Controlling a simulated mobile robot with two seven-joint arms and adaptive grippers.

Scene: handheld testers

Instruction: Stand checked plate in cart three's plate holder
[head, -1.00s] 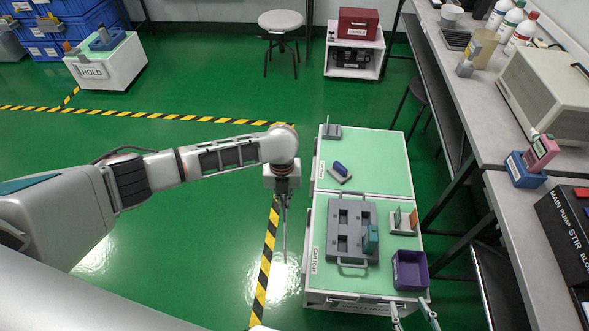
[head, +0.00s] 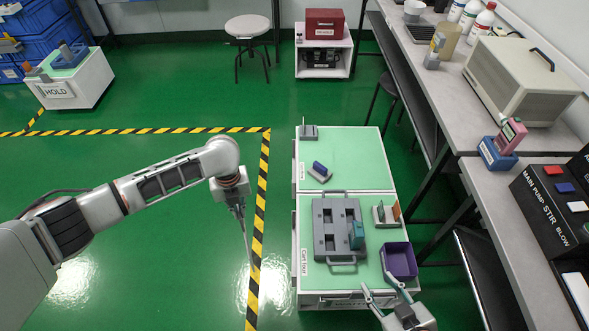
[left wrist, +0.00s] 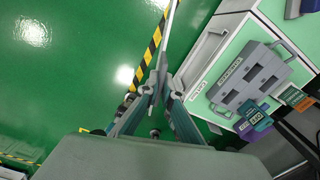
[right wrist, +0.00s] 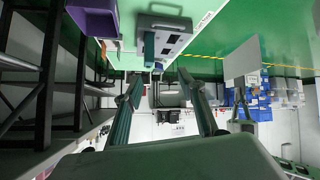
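My left gripper (head: 236,207) is shut on a thin grey plate (head: 247,238), seen nearly edge-on, over the floor left of the carts. The plate is also edge-on in the left wrist view (left wrist: 171,35) and shows its flat grey face in the right wrist view (right wrist: 242,64). The far cart (head: 350,150) carries a small grey holder (head: 308,133) at its back left corner and a blue item on a grey stand (head: 319,172). Its label is too small to read. My right gripper (head: 386,287) is open and empty near the purple bin.
The near cart (head: 310,262), labelled "Cart four", bears a grey slotted tray (head: 325,245) with a teal device (head: 356,236), a small rack (head: 386,215) with green and orange plates, and a purple bin (head: 399,262). A bench (head: 440,110) runs along the right. The far cart's right side is clear.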

